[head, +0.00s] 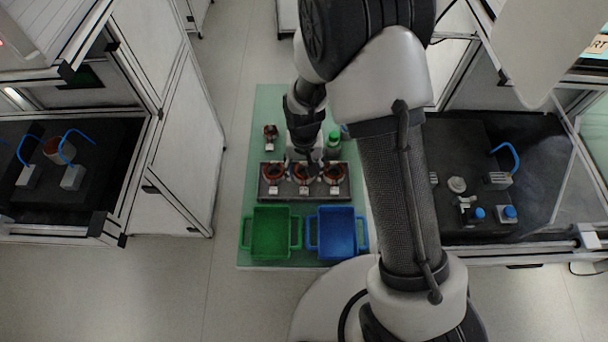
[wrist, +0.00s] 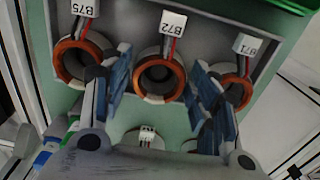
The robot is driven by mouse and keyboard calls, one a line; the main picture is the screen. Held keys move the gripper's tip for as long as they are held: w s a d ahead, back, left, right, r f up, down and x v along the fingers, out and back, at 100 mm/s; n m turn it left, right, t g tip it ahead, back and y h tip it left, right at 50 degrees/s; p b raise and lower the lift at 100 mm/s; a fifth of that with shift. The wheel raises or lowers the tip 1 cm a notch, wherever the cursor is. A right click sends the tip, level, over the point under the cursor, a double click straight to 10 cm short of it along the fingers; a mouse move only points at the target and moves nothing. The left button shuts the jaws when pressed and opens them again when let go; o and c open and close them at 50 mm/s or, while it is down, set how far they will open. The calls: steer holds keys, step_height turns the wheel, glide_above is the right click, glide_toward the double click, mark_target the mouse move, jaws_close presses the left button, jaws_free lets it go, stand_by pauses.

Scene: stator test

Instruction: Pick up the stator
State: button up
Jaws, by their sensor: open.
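Three stators with copper-coloured windings and white tags sit in a row in a grey tray (head: 307,197). In the wrist view they are B75 (wrist: 60,62), B72 (wrist: 158,76) and B71 (wrist: 240,92). My gripper (wrist: 160,85) is open and empty, its blue-padded fingers spread either side of B72. In the head view my gripper (head: 303,158) is over the middle stator (head: 302,174) and partly hides it. Its exact height above the stator is unclear. Another stator (head: 270,132) stands behind the tray, left of my gripper.
A green bin (head: 270,232) and a blue bin (head: 336,232) stand in front of the tray on the green table (head: 262,105). A green-topped object (head: 334,139) is behind the tray. Workbenches with dark tops flank the table. Neighbouring stators sit close to my fingers.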

step_height(320, 180, down, 2)
steer(key=shift+f, duration=0.15)
steer(key=shift+c, duration=0.5)
steer(key=c, duration=0.9)
steer(key=shift+o, duration=0.2)
steer(key=shift+w+r, duration=0.1)
steer(key=shift+r, duration=0.15)
